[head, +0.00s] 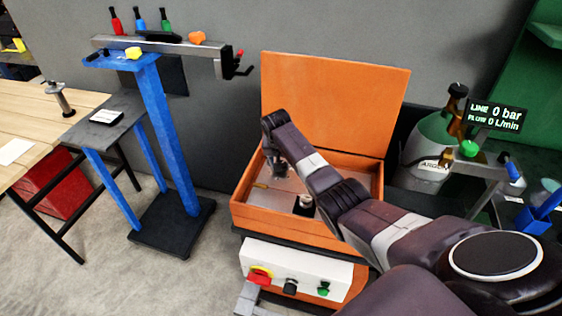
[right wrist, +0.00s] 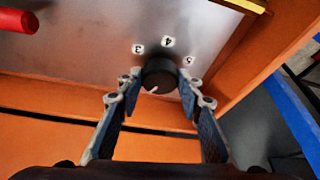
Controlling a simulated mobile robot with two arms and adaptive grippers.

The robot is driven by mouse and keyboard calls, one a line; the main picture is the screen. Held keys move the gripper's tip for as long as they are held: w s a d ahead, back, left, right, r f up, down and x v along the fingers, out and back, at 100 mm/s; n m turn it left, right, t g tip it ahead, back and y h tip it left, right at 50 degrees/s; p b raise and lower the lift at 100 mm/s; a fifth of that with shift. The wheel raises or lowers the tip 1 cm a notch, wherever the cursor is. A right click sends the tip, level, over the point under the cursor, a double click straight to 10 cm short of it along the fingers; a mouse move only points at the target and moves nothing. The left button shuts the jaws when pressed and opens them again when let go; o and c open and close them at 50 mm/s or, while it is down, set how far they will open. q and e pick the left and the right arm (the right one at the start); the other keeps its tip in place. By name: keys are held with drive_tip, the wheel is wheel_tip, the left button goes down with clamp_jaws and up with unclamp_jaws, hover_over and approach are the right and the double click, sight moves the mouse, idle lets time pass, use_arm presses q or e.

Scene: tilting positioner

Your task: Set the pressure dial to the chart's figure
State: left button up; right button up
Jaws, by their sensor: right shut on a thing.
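The dial (right wrist: 160,73) is a dark round knob on a grey metal panel (right wrist: 90,45) in the right wrist view. The figures 3, 4 and 5 show above it; any lower figures are hidden. A short white mark on the knob points down and slightly left, away from these figures. My right gripper (right wrist: 158,84) is shut on the knob, one finger on each side. In the head view my right arm reaches into an orange box (head: 335,103), and its fingers are hard to make out. No chart can be read. My left gripper is out of view.
A display (head: 496,116) reads line 0 bar, flow 0 L/min. The box's open lid stands behind my arm. A white control box (head: 300,268) with a red button is in front. A blue stand (head: 172,140) is to the left. A red rod (right wrist: 18,21) is near the panel.

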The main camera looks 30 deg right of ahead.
drive_tip(key=m, duration=0.1)
drive_tip(key=m+b, duration=0.1)
drive_tip(key=shift+w+a+f+m+g+h, duration=0.1)
drive_tip(key=shift+w+f+m+g+h, duration=0.05)
drive_tip(key=shift+m+g+h, duration=0.25)
drive_tip(key=m+b, duration=0.2)
drive_tip(key=b, duration=0.1)
drive_tip(key=shift+m+g+h, duration=0.3)
drive_tip(key=shift+g, duration=0.1)
drive_tip(key=shift+m+b, duration=0.5)
drive_tip(key=shift+g, duration=0.3)
drive_tip(key=o, duration=1.2)
drive_tip(key=shift+c, duration=0.2)
